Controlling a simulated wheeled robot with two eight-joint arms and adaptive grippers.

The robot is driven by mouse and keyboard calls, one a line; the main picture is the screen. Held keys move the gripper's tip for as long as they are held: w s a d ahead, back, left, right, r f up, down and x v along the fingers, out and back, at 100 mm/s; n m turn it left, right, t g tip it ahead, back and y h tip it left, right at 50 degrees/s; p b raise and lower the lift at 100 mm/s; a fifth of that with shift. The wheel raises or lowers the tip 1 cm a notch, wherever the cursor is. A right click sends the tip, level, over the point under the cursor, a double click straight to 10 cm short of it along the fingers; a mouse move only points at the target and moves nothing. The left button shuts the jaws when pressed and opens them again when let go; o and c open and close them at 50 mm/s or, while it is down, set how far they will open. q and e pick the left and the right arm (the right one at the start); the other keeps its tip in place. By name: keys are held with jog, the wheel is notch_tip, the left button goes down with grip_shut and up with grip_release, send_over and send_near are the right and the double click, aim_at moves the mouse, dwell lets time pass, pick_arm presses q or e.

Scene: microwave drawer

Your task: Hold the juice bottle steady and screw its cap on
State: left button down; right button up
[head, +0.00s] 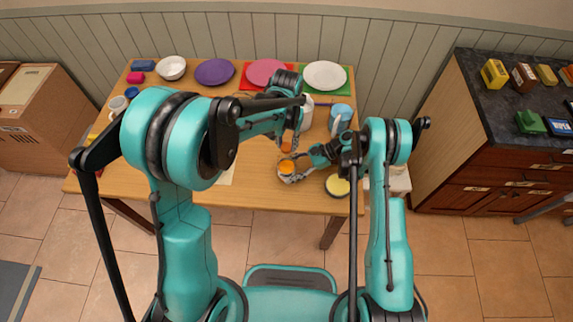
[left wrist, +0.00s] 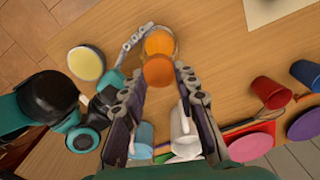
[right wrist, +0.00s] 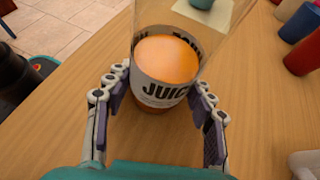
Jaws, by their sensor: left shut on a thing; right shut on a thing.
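The juice bottle (right wrist: 163,80) is clear, with orange juice inside and a white JUICE label. It stands upright near the table's front edge and also shows in the head view (head: 287,167). My right gripper (right wrist: 161,102) is shut on the bottle low around its label. The orange cap (left wrist: 157,73) is between the fingertips of my left gripper (left wrist: 158,76), which is shut on it. In the head view the cap (head: 286,148) is just behind the bottle's juice. In the left wrist view cap and bottle overlap partly; the height between them cannot be told.
A round yellow-topped thing (head: 337,186) stands right of the bottle at the table's front edge. A blue cup (head: 341,116) stands behind it. Plates, one of them purple (head: 215,72), line the back of the table (head: 255,190). The wood left of the bottle is clear.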

pick_arm(q)
jog(key=m, duration=0.9)
jog(key=shift+a, duration=0.1)
jog(key=m, duration=0.9)
jog(key=shift+w, duration=0.1)
jog(key=c, duration=1.2)
grip_release()
